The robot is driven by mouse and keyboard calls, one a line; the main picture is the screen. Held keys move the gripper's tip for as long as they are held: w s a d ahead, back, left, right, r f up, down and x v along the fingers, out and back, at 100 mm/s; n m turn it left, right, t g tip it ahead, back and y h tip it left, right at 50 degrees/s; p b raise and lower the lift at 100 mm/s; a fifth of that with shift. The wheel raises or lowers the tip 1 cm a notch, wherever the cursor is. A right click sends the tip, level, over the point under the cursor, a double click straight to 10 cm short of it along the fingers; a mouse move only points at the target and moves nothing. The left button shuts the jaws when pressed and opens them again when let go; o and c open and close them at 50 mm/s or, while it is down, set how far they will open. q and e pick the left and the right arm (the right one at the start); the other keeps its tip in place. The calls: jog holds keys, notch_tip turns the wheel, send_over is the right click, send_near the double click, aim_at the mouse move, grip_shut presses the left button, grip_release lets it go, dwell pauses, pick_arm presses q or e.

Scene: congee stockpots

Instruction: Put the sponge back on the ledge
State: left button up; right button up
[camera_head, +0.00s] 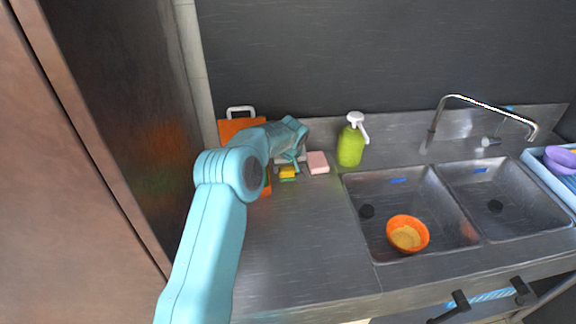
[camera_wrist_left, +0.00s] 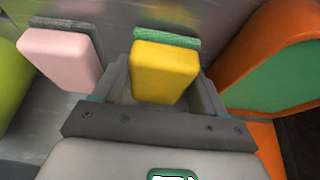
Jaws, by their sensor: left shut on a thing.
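A yellow sponge with a green layer (camera_head: 288,173) is between the fingers of my left gripper (camera_head: 289,164), near the back left of the steel counter. The left wrist view shows the yellow sponge (camera_wrist_left: 164,72) close up, with a gripper finger (camera_wrist_left: 116,78) on either side, shut on it. A pink sponge (camera_head: 318,162) with a dark layer is just right of it, apart from it; it also shows in the wrist view (camera_wrist_left: 62,58). I cannot clearly make out the ledge or whether the yellow sponge touches a surface below. My right gripper is not in view.
A green soap bottle (camera_head: 350,147) stands right of the pink sponge. An orange board with a white handle (camera_head: 238,126) is left of my gripper. The double sink holds an orange bowl (camera_head: 419,244). The front left counter (camera_head: 290,250) is clear.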

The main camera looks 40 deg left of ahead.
pick_arm(q)
jog(key=shift+w+f, duration=0.1)
jog(key=shift+f, duration=0.15)
jog(key=o, duration=0.7)
jog(key=shift+r, duration=0.1)
jog(key=shift+c, duration=0.2)
jog(key=shift+r, duration=0.1)
jog(key=shift+r, duration=0.2)
jog(key=b+v, duration=0.2)
jog(key=v, duration=0.9)
jog(key=shift+s+r, duration=0.25)
jog(key=shift+r, duration=0.1)
